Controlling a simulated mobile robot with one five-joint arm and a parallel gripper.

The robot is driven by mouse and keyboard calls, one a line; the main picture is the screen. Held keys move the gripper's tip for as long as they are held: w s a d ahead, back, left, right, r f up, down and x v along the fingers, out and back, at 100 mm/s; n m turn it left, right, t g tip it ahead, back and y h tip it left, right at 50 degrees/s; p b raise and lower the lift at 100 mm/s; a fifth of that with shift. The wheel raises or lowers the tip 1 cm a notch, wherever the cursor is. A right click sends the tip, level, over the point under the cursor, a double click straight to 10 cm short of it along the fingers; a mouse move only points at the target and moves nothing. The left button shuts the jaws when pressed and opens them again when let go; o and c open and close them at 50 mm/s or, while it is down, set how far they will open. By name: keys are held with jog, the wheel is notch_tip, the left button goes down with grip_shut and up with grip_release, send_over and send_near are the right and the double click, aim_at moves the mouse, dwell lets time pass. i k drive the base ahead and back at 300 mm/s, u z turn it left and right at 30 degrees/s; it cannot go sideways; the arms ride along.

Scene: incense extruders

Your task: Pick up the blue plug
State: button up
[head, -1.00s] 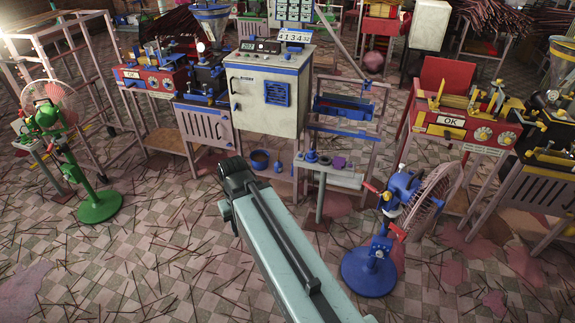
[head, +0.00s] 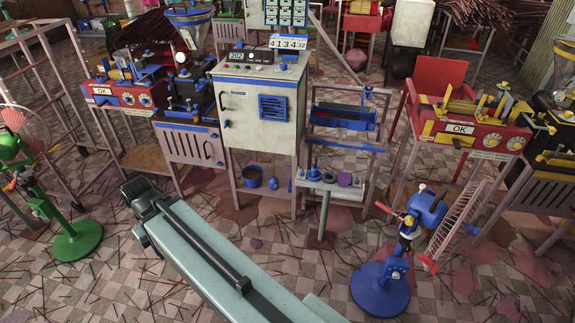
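A small blue plug-shaped piece (head: 315,174) stands upright on the narrow shelf (head: 327,188) right of the white cabinet. It looks like the blue plug, but it is too small to be sure. Next to it are a dark ring-like piece (head: 328,177) and a purple piece (head: 345,180). My pale green arm link reaches from the bottom middle to the left, ending in a dark joint in front of the machines. I cannot make out my gripper or its fingers. The arm link is well apart from the shelf.
The white cabinet (head: 252,110) has a blue pot (head: 252,177) beneath it. A green fan (head: 75,238) is at left. Red machines (head: 462,128) stand at right. Thin sticks litter the tiled floor.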

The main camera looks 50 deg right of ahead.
aim_at(314, 174)
jog(key=u, duration=0.15)
jog(key=i, duration=1.15)
jog(key=z, duration=0.85)
jog(key=i, duration=0.9)
jog(key=z, duration=0.6)
jog(key=k, duration=0.85)
jog(key=z, duration=0.2)
jog(key=i, duration=0.8)
jog(key=u, duration=0.05)
